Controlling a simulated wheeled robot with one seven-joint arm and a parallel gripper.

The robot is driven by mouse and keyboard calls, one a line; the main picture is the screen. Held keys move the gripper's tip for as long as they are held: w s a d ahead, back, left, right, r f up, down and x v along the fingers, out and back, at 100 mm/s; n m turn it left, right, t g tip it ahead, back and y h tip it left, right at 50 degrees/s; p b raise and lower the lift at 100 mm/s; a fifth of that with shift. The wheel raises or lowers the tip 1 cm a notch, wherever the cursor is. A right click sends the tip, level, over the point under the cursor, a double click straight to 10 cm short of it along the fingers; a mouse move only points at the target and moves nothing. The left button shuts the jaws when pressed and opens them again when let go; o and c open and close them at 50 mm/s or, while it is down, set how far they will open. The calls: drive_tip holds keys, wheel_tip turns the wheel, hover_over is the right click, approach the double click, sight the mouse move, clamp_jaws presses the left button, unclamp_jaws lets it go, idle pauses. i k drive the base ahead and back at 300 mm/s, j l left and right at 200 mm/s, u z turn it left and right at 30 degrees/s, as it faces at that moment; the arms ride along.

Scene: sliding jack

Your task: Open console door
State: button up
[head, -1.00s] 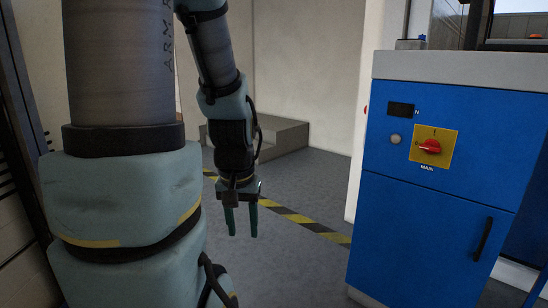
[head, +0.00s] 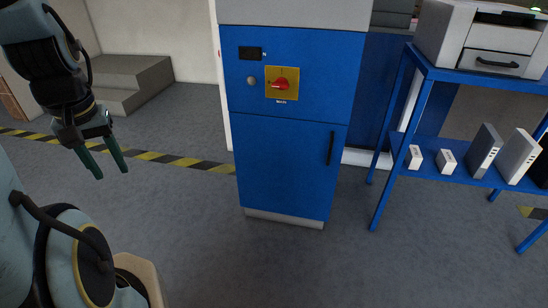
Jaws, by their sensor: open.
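The blue console (head: 287,60) stands in the middle of the head view. Its door (head: 275,165) fills the lower front and looks shut. A black upright handle (head: 331,148) sits near the door's right edge. Above the door is a red rotary switch (head: 281,84) on a yellow plate. My gripper (head: 110,175) is at the left, pointing down, with its two green fingers apart and nothing between them. It is well to the left of the door and apart from it.
A blue shelf rack (head: 402,175) stands right of the console, with a printer (head: 490,42) on top and several boxes on its lower shelf. Grey steps (head: 118,78) are at the back left. A yellow-black floor stripe (head: 175,160) runs behind. Floor before the console is clear.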

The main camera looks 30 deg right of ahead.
sight(287, 166)
drive_tip(key=z, duration=1.5)
drive_tip(key=i+j+u, duration=0.1)
drive_tip(key=i+u, duration=0.2)
drive_tip(key=u, duration=0.15)
drive_tip(key=i+u, duration=0.3)
drive_tip(key=u, duration=0.15)
